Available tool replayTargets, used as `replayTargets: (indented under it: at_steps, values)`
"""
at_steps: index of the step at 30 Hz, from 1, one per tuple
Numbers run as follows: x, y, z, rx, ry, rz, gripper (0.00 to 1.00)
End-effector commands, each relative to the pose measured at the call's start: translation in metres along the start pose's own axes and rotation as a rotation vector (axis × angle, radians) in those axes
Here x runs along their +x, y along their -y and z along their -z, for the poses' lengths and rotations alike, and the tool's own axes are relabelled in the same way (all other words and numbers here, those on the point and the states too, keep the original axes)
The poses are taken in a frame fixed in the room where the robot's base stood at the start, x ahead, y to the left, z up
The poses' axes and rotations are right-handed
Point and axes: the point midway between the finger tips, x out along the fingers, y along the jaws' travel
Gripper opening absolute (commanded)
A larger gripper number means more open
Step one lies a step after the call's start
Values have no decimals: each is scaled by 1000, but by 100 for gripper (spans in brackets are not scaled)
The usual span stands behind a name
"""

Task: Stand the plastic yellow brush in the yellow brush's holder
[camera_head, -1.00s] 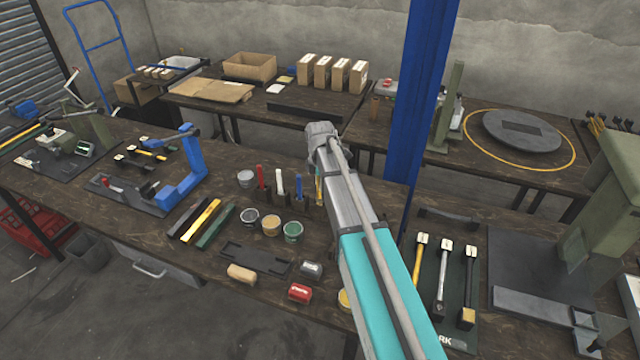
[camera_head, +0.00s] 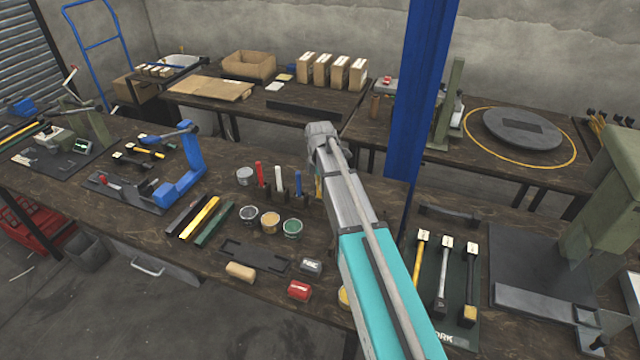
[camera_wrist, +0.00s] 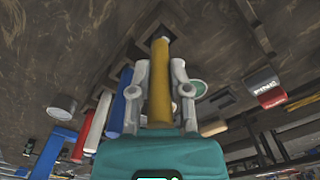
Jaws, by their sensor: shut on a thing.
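The yellow brush (camera_wrist: 160,85) is held upright between the two pale fingers of my gripper (camera_wrist: 159,82) in the wrist view. Its far end overlaps the dark square yellow brush's holder (camera_wrist: 150,22); I cannot tell whether it is inside or just above. In the head view, a sliver of the yellow brush (camera_head: 318,188) shows at the end of the row, beside my arm, which hides my gripper and most of this holder. Red (camera_head: 259,174), white (camera_head: 279,179) and blue (camera_head: 298,184) brushes stand upright in dark holders to its left.
Open paint cans, including a green one (camera_head: 293,228), stand just in front of the holders. A blue post (camera_head: 425,90) rises behind my arm.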

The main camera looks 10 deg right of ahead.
Motion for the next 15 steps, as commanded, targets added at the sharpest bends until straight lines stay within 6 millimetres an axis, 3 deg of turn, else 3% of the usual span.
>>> replayTargets:
  at_steps: [15]
  values:
    - [8, 0, 0, 0, 0, 0, 0]
